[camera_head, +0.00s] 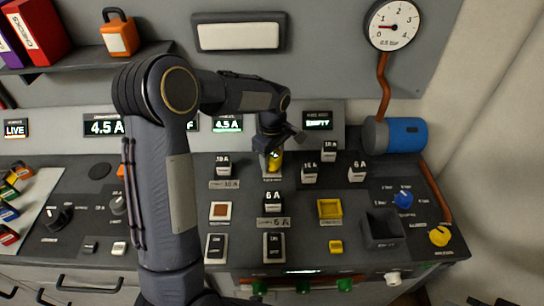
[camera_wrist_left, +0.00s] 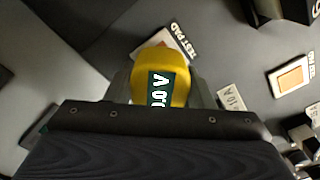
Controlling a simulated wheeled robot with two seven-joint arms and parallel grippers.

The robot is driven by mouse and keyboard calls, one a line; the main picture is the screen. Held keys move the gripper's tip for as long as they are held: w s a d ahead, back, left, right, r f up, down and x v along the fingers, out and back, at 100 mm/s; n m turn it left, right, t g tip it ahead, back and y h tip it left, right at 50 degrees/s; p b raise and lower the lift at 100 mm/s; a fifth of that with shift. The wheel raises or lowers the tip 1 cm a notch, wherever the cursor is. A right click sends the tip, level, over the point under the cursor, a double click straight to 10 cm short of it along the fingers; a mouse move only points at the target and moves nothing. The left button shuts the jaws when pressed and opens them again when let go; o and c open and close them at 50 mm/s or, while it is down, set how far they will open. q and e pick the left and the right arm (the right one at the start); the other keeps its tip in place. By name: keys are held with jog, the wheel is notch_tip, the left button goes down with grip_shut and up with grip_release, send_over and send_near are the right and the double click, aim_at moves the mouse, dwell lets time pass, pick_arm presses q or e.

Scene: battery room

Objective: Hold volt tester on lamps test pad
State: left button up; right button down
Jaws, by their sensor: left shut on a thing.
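The yellow volt tester (camera_head: 273,161) is upright between the fingers of my left gripper (camera_head: 271,148), over the back of the console. In the left wrist view the tester (camera_wrist_left: 162,68) shows a dark display with light characters, read sideways. My left gripper (camera_wrist_left: 160,95) is shut on its body. A pale plate lettered TEST PAD (camera_wrist_left: 186,40) lies right by the tester's far end. The tester hides part of this plate, and I cannot tell whether the two touch. My right gripper does not show.
Several black labelled fuse blocks (camera_head: 309,173) stand right of the tester. A yellow tray (camera_head: 330,208) and a dark open bin (camera_head: 382,228) are nearer the front. A blue cylinder (camera_head: 407,134) is at the right. Small displays (camera_head: 317,120) line the back panel.

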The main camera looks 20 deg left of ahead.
pick_arm(q)
jog(key=shift+f+b, duration=0.4)
jog(key=shift+f, duration=0.2)
dwell(1.2)
jog(key=shift+r+p, duration=2.5)
jog(key=shift+r, duration=1.05)
